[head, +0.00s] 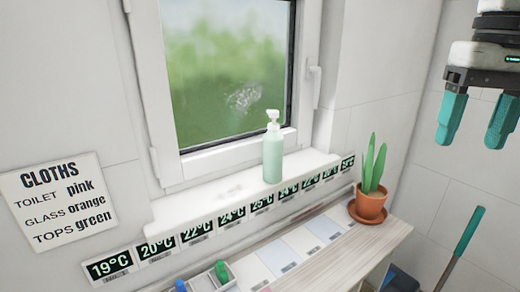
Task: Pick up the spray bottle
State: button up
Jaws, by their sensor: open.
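The spray bottle (273,154) is pale green with a white pump head. It stands upright on the white window sill (195,208), in front of the glass, near the middle of the head view. My gripper (476,136) hangs at the upper right, fingers pointing down. Its two teal fingers are apart with nothing between them. It is well to the right of the bottle and not touching anything.
A potted plant (370,203) stands at the right end of the wooden shelf (365,240). Temperature labels (197,230) line the sill's front. A small white tray (209,283) holds blue and green items. A teal handle (465,238) rises at lower right. The window handle (313,80) juts out.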

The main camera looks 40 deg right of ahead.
aim_at(273, 140)
jog(key=i, duration=1.4)
